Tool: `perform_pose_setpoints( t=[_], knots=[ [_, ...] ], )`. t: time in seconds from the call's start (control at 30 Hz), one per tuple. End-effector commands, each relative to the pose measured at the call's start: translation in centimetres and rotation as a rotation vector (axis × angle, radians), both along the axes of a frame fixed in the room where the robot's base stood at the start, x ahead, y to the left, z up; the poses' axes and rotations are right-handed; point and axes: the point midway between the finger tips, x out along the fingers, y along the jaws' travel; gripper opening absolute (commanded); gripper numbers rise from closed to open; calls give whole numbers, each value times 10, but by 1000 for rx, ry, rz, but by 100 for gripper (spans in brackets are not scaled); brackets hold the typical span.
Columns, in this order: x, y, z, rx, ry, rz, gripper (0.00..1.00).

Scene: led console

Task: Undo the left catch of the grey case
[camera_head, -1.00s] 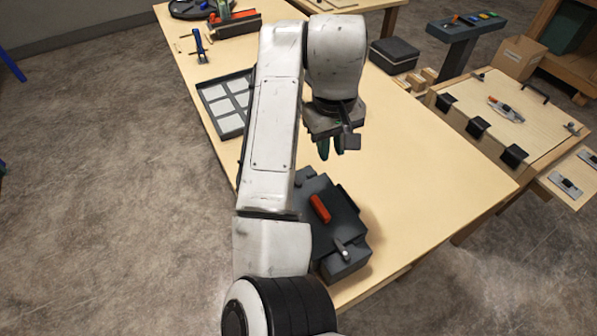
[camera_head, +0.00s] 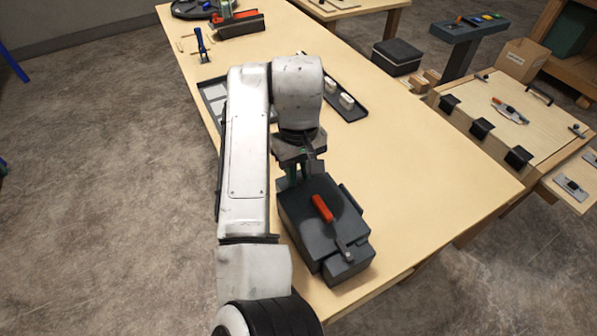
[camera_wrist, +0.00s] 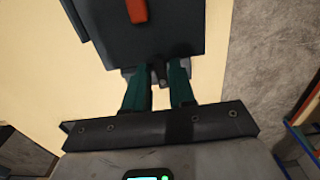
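The dark grey case (camera_head: 300,215) stands on the near part of the wooden table. My gripper (camera_head: 300,180) is low at the case's far side, partly hidden by my wrist. In the wrist view, my gripper's teal fingers (camera_wrist: 160,74) are apart at the case's edge. A small dark catch-like part (camera_wrist: 160,76) sits between their tips, with light grey metal beside it. I cannot tell whether the fingers touch it.
A dark tray with white blocks (camera_head: 345,102) and a grey panelled tray (camera_head: 215,95) lie farther up the table. A blue clamp (camera_head: 203,45) stands at the far left. The table right of the case is clear. A wooden console (camera_head: 510,110) stands to the right.

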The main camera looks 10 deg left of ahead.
Motion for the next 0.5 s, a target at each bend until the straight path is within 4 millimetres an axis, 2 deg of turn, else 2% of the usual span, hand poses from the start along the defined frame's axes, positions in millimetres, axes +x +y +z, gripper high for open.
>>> perform_pose_setpoints(
  t=[0.13,0.4,0.5],
  knots=[
    [0,0,-8,0,0,0,24],
    [0,0,-9,0,0,0,24],
    [0,0,-9,0,0,0,15]
  ],
)
